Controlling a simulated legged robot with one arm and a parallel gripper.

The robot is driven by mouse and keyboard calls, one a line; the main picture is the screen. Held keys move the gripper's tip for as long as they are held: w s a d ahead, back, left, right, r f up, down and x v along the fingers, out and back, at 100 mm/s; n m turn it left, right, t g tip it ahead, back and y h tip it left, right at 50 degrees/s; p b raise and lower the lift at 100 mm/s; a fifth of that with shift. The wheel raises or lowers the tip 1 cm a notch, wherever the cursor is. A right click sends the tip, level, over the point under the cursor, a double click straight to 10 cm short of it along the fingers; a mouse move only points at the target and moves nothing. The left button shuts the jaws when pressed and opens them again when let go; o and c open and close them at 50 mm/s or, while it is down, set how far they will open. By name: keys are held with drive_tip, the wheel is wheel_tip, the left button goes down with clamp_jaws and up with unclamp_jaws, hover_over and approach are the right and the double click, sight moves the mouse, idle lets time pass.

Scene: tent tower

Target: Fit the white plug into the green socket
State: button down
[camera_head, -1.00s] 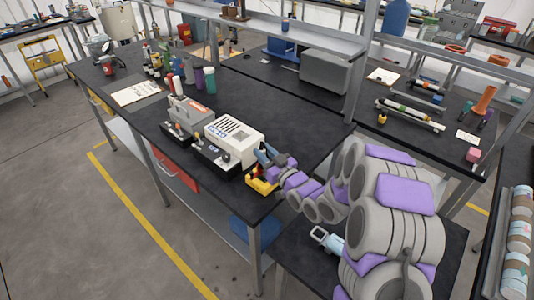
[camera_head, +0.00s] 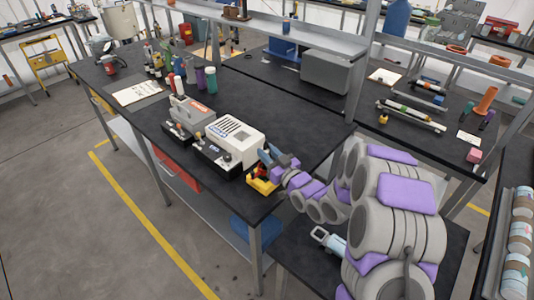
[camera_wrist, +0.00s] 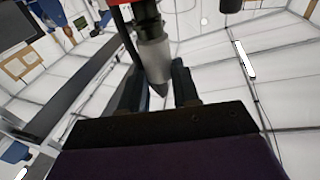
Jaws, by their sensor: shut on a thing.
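My gripper (camera_head: 268,157) is at the right end of the long black workbench, just above a small yellow stand (camera_head: 262,185). In the wrist view, my gripper's two dark fingers (camera_wrist: 157,85) have a grey cylinder with a pointed tip (camera_wrist: 154,58) between them, and they are shut on it. A red part shows by its upper end. I cannot tell whether this piece is the white plug. I cannot make out the green socket in either view; it may be hidden by my gripper or too small.
A white-and-black machine (camera_head: 234,137) stands close left of my gripper, with a grey machine (camera_head: 191,118) beyond it. Bottles (camera_head: 211,78) and a clipboard (camera_head: 136,93) are farther left. The black bench top (camera_head: 300,122) behind my gripper is clear.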

drive_tip(key=shift+f+b, duration=0.4)
drive_tip(key=shift+f, duration=0.95)
drive_tip(key=c, duration=0.8)
unclamp_jaws()
drive_tip(key=shift+o, duration=0.2)
drive_tip(key=p+v, duration=0.6)
drive_tip(key=v, duration=1.1)
drive_tip(key=shift+d+f, duration=0.15)
drive_tip(key=shift+f, duration=0.05)
drive_tip(key=shift+s, duration=0.1)
